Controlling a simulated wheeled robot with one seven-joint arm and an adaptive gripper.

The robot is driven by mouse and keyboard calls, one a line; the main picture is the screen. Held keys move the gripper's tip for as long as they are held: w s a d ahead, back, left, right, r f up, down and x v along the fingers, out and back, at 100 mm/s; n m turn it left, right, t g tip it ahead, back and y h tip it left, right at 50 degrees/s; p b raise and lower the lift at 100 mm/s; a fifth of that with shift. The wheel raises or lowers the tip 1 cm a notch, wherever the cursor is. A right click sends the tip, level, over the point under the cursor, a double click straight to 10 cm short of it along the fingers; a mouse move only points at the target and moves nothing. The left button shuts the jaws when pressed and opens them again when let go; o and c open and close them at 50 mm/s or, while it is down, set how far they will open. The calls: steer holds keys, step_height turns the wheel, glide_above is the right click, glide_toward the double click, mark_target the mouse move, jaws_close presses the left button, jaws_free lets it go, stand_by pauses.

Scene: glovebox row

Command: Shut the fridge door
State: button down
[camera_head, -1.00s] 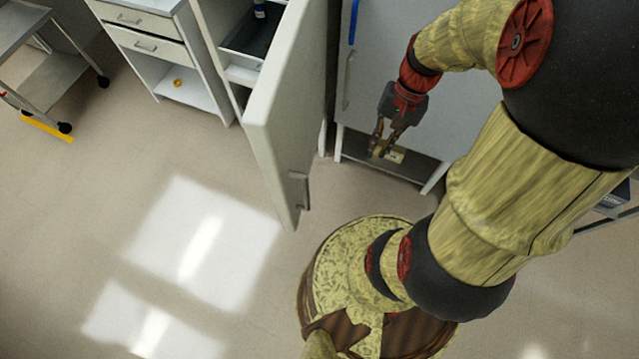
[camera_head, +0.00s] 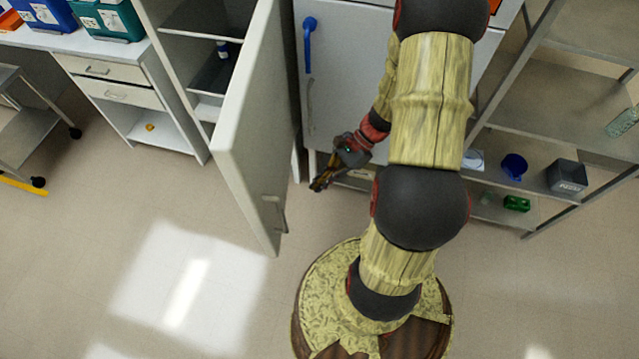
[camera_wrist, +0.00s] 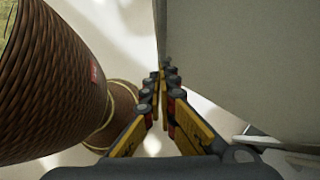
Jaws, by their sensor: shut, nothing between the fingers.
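The fridge door (camera_head: 255,135) is a pale panel standing wide open, with a grey handle (camera_head: 277,213) near its lower free edge. The open fridge (camera_head: 190,50) behind it shows dark shelves and a small bottle. My gripper (camera_head: 318,186) is shut and empty, to the right of the door, apart from it in the head view. In the wrist view the closed fingers (camera_wrist: 161,75) point along a large grey panel (camera_wrist: 240,60), which seems to be the door. I cannot tell whether they touch it.
A closed grey cabinet (camera_head: 345,70) with a blue handle stands right of the fridge. A rack (camera_head: 535,190) with a blue mug and boxes is further right. A drawer unit (camera_head: 120,85) stands left. The floor (camera_head: 130,230) left of the door is clear.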

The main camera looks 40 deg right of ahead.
steer(key=w+a+f+b, duration=0.1)
steer(key=a+f, duration=0.3)
steer(key=a, duration=0.4)
steer(key=shift+w+a+f+b, duration=0.2)
steer(key=shift+f+b, duration=0.1)
steer(key=shift+b, duration=0.35)
